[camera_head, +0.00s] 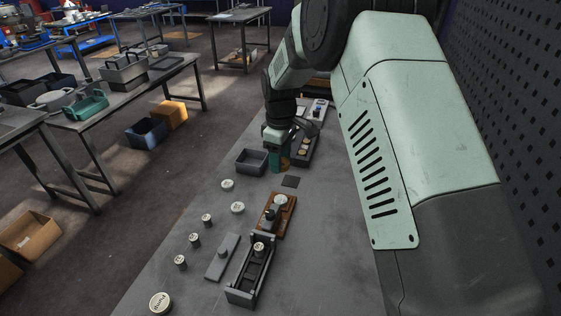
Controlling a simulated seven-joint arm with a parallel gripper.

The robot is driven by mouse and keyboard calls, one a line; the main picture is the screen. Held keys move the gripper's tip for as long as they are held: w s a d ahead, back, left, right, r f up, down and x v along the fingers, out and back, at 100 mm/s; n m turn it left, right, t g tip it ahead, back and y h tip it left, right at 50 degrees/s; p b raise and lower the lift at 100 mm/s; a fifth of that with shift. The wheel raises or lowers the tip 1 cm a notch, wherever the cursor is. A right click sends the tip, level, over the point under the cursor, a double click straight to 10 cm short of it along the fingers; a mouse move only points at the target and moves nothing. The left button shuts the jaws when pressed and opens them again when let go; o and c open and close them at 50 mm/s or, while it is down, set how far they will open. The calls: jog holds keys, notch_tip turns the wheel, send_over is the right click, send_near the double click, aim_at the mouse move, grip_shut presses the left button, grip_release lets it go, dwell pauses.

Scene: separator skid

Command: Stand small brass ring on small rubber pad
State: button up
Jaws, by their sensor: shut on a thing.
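My gripper (279,164) is low over the grey bench, just behind the small dark square pad (290,181). It is shut on a small yellowish thing, which looks like the brass ring (286,163); the fingers hide most of it. I cannot tell whether the ring touches the bench. The pad lies flat with nothing on it, in front of and slightly right of the gripper.
An open grey box (251,162) stands left of the gripper. A dark tray (302,149) with brass-coloured pieces is close on its right. A brown wooden block (277,214), a dark rack (250,270) and several pale-topped pieces stand nearer.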

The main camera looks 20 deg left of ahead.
jog(key=shift+r, duration=0.5)
jog(key=shift+w, duration=0.1)
send_over(291, 181)
notch_tip(291, 181, down, 7)
notch_tip(291, 181, down, 10)
jog(key=shift+a+f, duration=0.1)
jog(key=shift+f, duration=0.05)
jog(key=o, duration=1.1)
notch_tip(291, 181, up, 12)
